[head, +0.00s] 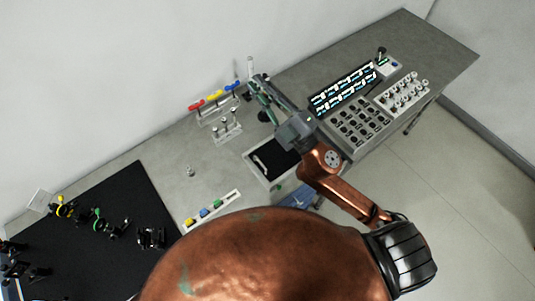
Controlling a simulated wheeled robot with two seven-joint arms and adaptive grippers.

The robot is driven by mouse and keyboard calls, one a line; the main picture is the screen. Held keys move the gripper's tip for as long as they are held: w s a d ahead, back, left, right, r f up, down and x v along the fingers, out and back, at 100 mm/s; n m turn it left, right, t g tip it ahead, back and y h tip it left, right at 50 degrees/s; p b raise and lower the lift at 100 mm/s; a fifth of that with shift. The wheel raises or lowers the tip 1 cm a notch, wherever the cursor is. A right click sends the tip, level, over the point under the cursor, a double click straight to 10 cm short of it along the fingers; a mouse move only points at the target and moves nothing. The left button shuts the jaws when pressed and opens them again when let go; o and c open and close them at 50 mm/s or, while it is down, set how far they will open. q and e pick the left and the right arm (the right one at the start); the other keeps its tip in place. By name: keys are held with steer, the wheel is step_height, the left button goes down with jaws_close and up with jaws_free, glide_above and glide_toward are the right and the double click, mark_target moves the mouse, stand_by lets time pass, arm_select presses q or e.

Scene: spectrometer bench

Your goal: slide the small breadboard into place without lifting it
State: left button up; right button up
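A large black board (95,235) with several optical mounts on it lies at the lower left of the head view. I cannot make out a separate small breadboard for certain; my body covers the bottom middle of the view. My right gripper (259,83) is over the back of the bench, pointing up and left in the picture, beyond a black-lined tray (249,151). It is apart from the large black board. Its fingers are small and seen at an angle, so whether they are open or shut is unclear. My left gripper is not in view.
A rack with red, yellow and blue items (213,101) stands near the wall. A holder with coloured knobs (209,211) lies nearer. Panels of lit slots (342,89) and round holes (357,125) sit right of my arm. The bench's far right end (425,45) is clear.

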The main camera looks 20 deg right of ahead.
steer(key=s+a+f+n+g+y, duration=0.2)
steer(key=s+a+n+g+y, duration=0.2)
steer(key=s+a+n+g, duration=0.35)
steer(key=s+a+f+n+g+y, duration=0.2)
steer(key=s+a+n+g+y, duration=0.25)
steer(key=a+n+g, duration=0.5)
steer(key=n+h, duration=0.6)
steer(key=h, duration=1)
glide_above(259, 161)
steer(key=s+d, duration=0.2)
step_height(259, 161, down, 23)
steer(key=shift+y, duration=0.25)
steer(key=p+x, duration=0.1)
steer(key=x, duration=0.6)
steer(key=shift+w+f, duration=0.15)
steer(key=shift+f, duration=0.15)
steer(key=shift+c, duration=0.3)
jaws_close()
